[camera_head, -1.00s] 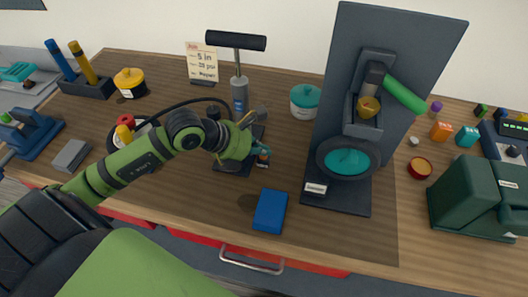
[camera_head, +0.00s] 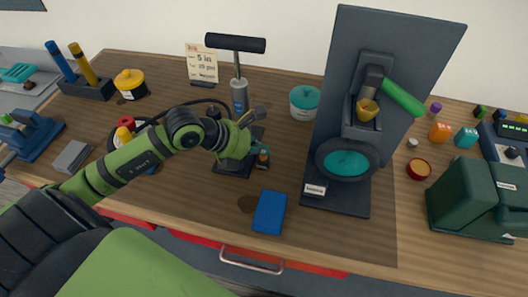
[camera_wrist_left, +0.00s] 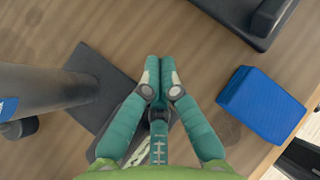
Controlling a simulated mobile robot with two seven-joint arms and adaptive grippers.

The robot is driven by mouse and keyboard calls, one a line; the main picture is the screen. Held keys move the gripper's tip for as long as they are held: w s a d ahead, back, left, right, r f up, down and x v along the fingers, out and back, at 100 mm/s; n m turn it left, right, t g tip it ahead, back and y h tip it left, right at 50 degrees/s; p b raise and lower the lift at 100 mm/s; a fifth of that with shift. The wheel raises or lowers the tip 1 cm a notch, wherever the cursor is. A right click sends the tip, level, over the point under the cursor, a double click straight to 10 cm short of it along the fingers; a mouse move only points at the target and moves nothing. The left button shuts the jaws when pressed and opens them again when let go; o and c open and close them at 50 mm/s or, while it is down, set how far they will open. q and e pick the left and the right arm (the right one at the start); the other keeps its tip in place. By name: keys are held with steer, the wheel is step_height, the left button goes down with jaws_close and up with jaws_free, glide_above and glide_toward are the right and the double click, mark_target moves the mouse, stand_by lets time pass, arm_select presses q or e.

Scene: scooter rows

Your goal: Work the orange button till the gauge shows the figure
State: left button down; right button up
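A floor pump with a black T-handle (camera_head: 235,43) and grey barrel (camera_head: 239,95) stands on a dark base plate (camera_head: 228,168). My left gripper (camera_head: 261,160) is low over the right side of this base. In the left wrist view, its teal fingers (camera_wrist_left: 160,68) point forward with their tips together and nothing visible between them. The pump barrel (camera_wrist_left: 45,90) is to their left. A small orange spot (camera_head: 263,152) shows beside the fingertips; I cannot tell whether it is the button. The gauge face is hidden or too small to read. My right gripper is out of view.
A written card (camera_head: 202,64) stands behind the pump; its figures are hard to read. A blue block (camera_head: 270,212) lies at the front edge, right of the fingers in the wrist view. A dark stand (camera_head: 337,195) with a teal bowl is to the right.

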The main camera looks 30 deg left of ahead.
arm_select(q)
steer(key=shift+w+a+r, duration=0.3)
steer(key=shift+a+r, duration=0.1)
steer(key=shift+r, duration=0.2)
steer(key=shift+s+r, duration=0.1)
steer(key=shift+d+r+p, duration=0.1)
steer(key=shift+r+p, duration=1.7)
steer(key=shift+r, duration=0.55)
steer(key=shift+s+f, duration=0.1)
